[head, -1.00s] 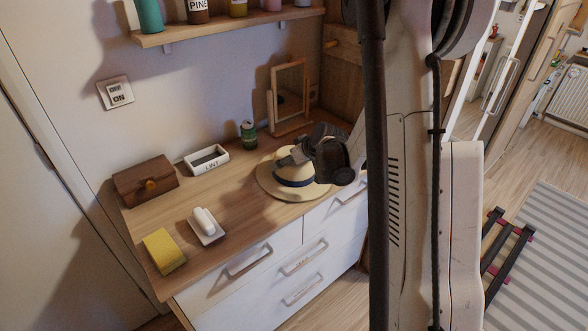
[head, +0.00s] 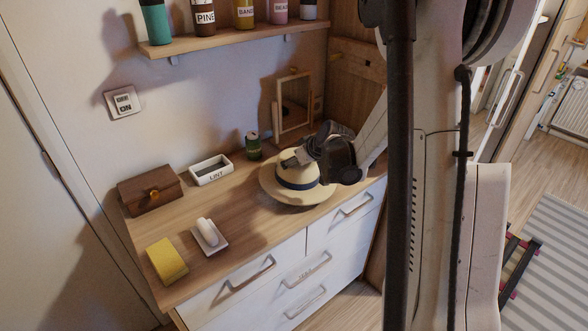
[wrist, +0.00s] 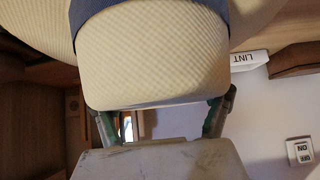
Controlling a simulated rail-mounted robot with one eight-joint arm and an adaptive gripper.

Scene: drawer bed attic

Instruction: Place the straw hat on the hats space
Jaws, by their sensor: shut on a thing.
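The straw hat (head: 297,174) is cream with a dark band and a wide round brim. It is at the right part of the wooden dresser top. My gripper (head: 291,161) comes from the right and is shut on the hat's crown. In the wrist view the crown of the hat (wrist: 155,55) fills the upper middle, with a finger of my gripper (wrist: 161,112) on each side of it. The exact finger contact is partly hidden by the crown. No place marked as the hats space can be made out.
A shelf of bottles (head: 235,41) hangs above.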

